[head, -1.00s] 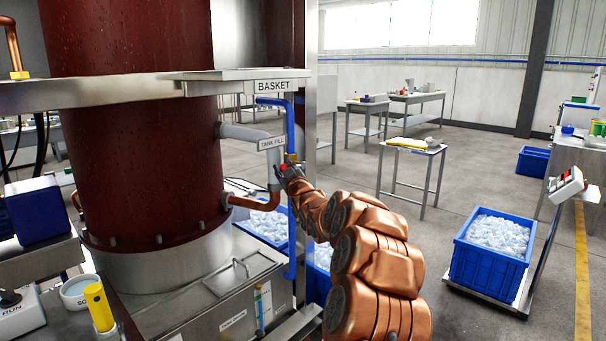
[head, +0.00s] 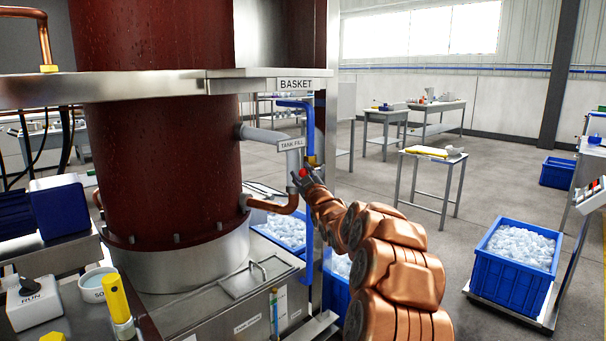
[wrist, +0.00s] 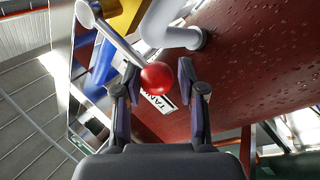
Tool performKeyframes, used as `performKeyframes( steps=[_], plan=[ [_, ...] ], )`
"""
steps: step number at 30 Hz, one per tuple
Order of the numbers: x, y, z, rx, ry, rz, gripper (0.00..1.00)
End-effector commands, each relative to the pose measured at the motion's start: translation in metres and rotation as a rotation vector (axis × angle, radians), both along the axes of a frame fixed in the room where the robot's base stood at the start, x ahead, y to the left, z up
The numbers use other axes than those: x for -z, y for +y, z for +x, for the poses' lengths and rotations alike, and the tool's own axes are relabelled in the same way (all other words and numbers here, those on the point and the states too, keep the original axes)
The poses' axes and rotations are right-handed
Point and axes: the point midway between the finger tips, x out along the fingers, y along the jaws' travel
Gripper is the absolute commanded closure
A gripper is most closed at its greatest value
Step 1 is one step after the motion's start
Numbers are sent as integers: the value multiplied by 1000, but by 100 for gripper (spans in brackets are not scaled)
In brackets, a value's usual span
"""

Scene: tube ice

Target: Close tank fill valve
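The tank fill valve shows in the wrist view as a grey lever with a red ball knob (wrist: 157,77) on its end. My gripper (wrist: 158,80) is open, with one finger on each side of the red knob; I cannot tell whether either finger touches it. In the head view my gripper (head: 305,178) is at the pipe below the TANK FILL label (head: 291,144), and a bit of the red knob (head: 303,172) shows there. The label is partly visible behind the knob in the wrist view. My gripper hides most of the valve in the head view.
The dark red tank (head: 160,165) stands left of the valve. A blue vertical pipe (head: 309,215) and a copper elbow pipe (head: 275,205) are close to my gripper. A blue crate of ice (head: 515,265) stands on the right. The floor between is clear.

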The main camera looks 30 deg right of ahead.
Motion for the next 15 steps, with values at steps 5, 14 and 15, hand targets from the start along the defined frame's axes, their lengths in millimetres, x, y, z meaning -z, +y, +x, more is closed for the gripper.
performKeyframes(
  steps=[5,14,15],
  plan=[
    [9,-4,0,6,13,9,43],
    [5,-4,-1,5,6,7,43],
    [4,-3,-1,5,6,7,43]
  ],
)
